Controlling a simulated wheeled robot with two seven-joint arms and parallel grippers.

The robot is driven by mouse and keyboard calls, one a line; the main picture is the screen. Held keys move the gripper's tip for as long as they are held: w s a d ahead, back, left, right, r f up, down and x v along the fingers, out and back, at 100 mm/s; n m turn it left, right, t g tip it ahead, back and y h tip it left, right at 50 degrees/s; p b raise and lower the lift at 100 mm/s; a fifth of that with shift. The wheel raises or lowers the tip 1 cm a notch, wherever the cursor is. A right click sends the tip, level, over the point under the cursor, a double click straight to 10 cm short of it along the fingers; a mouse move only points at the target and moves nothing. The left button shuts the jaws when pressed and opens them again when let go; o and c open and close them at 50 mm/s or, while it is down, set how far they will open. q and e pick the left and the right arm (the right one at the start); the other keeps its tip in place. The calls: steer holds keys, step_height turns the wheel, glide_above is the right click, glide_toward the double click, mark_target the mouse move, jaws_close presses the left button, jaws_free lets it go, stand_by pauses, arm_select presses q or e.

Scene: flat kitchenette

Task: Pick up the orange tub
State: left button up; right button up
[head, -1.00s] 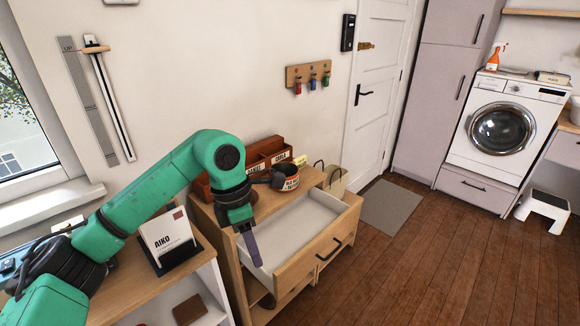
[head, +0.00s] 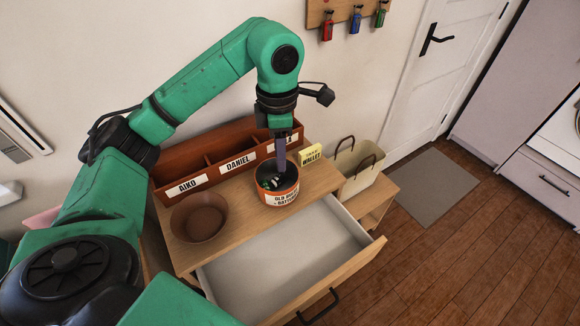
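The orange tub (head: 277,197) stands on the wooden cabinet top, just behind the open drawer. It is round, with a dark inside and a white label reading "OLD" and other words too small to read surely. Small green and white items lie in it. My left gripper (head: 281,165) points down at the tub, its purple-grey finger overlapping the far rim. I see it edge-on, so whether it is open, or touches the tub, I cannot tell. My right gripper is out of view.
A brown bowl (head: 199,217) stands left of the tub. A name-labelled wooden organizer (head: 165,197) is behind, and a yellow wallet note (head: 311,154) is at the right. The drawer (head: 290,262) is pulled out and looks empty. A handled bag (head: 358,170) stands further right.

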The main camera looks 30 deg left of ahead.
arm_select(q)
steer(key=b, duration=0.1)
glide_above(279, 192)
steer(key=s, duration=0.1)
step_height(279, 192, down, 6)
steer(key=f+p, duration=0.1)
steer(key=f, duration=0.1)
steer(key=w+f+p, duration=0.1)
steer(key=f, duration=0.1)
steer(key=shift+w+f+p, duration=0.1)
steer(key=shift+f+p, duration=0.25)
steer(key=shift+p, duration=0.05)
step_height(279, 192, down, 2)
steer(key=shift+f, duration=0.35)
jaws_close()
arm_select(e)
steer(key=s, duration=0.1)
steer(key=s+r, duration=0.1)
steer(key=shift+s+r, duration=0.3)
